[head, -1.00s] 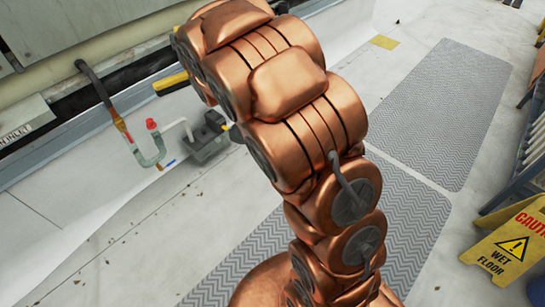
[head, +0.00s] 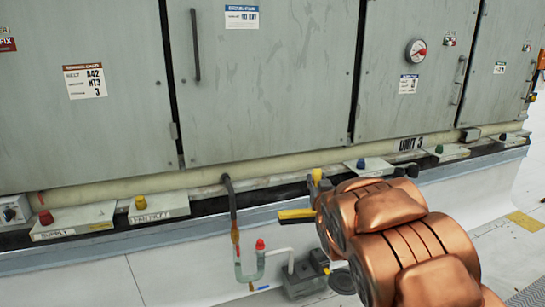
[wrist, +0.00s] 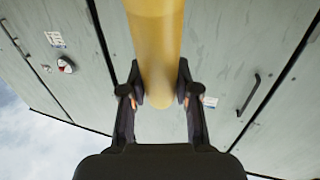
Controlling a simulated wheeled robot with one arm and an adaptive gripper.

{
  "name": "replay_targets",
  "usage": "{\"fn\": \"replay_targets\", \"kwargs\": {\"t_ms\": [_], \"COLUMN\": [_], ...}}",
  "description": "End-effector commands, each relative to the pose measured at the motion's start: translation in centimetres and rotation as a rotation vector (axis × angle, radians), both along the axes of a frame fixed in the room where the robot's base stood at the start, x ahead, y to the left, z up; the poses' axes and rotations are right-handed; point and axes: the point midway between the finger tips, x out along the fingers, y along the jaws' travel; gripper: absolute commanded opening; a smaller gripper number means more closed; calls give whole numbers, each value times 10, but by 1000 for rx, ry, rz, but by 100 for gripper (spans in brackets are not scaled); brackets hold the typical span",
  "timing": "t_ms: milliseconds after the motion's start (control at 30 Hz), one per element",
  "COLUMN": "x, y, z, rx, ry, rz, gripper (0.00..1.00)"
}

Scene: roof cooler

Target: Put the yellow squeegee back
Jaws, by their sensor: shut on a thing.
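The yellow squeegee's round handle (wrist: 156,45) runs from the top of the wrist view down between my fingers. My gripper (wrist: 160,88) is shut on this handle, with one black finger on each side. In the head view a yellow bar with a dark edge (head: 297,214), which looks like the squeegee's head, sticks out to the left from behind my copper arm.
Grey cabinet doors (head: 270,90) stand behind a ledge with a beige pipe (head: 100,190) and several coloured knobs. A drain pipe with a red cap (head: 260,244) and a grey pump-like box (head: 305,280) sit low in front. White floor lies at the right.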

Motion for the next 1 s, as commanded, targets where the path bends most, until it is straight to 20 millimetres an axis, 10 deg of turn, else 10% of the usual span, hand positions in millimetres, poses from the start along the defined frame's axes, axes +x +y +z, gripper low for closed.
{"fn": "replay_targets", "kwargs": {"t_ms": [700, 1000], "x": [0, 0], "y": [0, 0], "z": [138, 153], "rx": [-1, -2], "ry": [-1, -1], "rz": [0, 0], "gripper": [0, 0]}}
